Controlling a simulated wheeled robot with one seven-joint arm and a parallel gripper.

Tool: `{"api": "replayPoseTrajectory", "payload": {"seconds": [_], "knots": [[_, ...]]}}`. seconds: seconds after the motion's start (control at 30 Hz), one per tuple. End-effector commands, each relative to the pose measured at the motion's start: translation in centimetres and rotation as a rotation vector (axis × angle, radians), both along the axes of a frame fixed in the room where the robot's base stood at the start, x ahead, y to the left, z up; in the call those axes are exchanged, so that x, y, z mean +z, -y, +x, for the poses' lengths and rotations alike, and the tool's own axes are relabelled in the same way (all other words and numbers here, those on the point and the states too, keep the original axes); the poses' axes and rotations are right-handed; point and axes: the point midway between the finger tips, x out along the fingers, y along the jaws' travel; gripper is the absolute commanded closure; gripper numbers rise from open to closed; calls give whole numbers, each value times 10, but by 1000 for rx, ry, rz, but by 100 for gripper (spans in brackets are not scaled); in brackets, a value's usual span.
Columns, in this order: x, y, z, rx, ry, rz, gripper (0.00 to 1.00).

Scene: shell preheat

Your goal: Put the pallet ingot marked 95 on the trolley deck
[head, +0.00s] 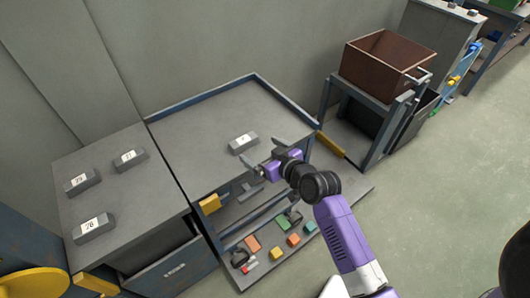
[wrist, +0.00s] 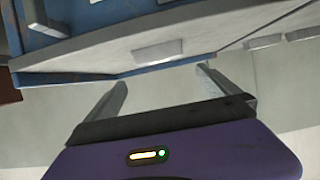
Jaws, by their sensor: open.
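A grey ingot (head: 243,144) with a white label lies on a broad grey top with a blue raised rim (head: 197,101), which may be the trolley deck. Its number is too small to read. Three similar labelled ingots lie on the grey cabinet top at left: one at the back (head: 131,160), one at far left (head: 82,182) and one in front (head: 95,228). Their numbers are hard to read; I cannot tell which is 95. My gripper (head: 259,168) is open and empty near the front right of the broad top. The wrist view shows its spread fingers (wrist: 163,75) and a grey block (wrist: 158,51) beyond them.
A lower shelf holds several coloured blocks, including an orange one (head: 253,243) and a green one (head: 310,226). A brown bin (head: 385,60) stands on a blue frame at the back right. Yellow parts (head: 210,204) stick out at the top's front. Open floor (head: 440,190) lies right.

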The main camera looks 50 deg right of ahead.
Motion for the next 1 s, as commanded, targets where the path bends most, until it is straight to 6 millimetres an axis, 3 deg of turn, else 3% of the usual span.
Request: {"api": "replayPoseTrajectory", "payload": {"seconds": [0.13,0.37,0.47,0.57,0.73,0.87,1.0], "knots": [[5,-3,-12,0,0,0,0],[6,-6,-16,0,-1,0,0],[0,-18,-26,3,-5,2,0],[-8,-42,-49,7,-10,-2,0],[-13,-97,-109,30,-4,-17,0],[-1,-133,-157,63,13,-27,0],[22,-166,-206,115,39,-35,0]]}}
